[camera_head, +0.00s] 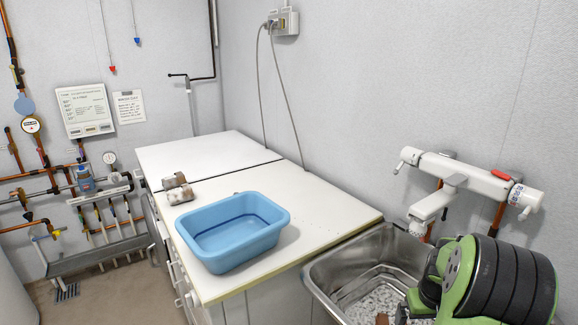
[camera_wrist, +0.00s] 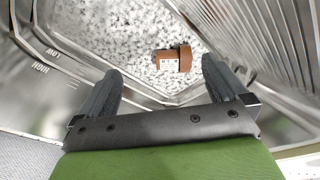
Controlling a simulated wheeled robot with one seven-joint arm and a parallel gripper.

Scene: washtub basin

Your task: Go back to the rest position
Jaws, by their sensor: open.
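My gripper (camera_wrist: 161,72) is open in the wrist view, with its two dark fingers spread wide and nothing held between them. It points down into the steel basin (camera_wrist: 52,75). A small brown part with a white label (camera_wrist: 168,62) lies on the speckled basin floor, beyond the fingertips and apart from them. In the head view my green and black arm reaches over the right side of the basin (camera_head: 318,283). It hides part of the basin, and the fingers cannot be made out there. A bit of brown (camera_head: 382,319) shows at the bottom edge.
A blue tub (camera_head: 225,252) stands on the white counter (camera_head: 325,205) left of the basin. Two brown-and-white cylindrical parts (camera_head: 180,195) lie behind it. A white wall tap (camera_head: 433,205) juts over the basin close to my arm. Pipes (camera_head: 38,150) line the left wall.

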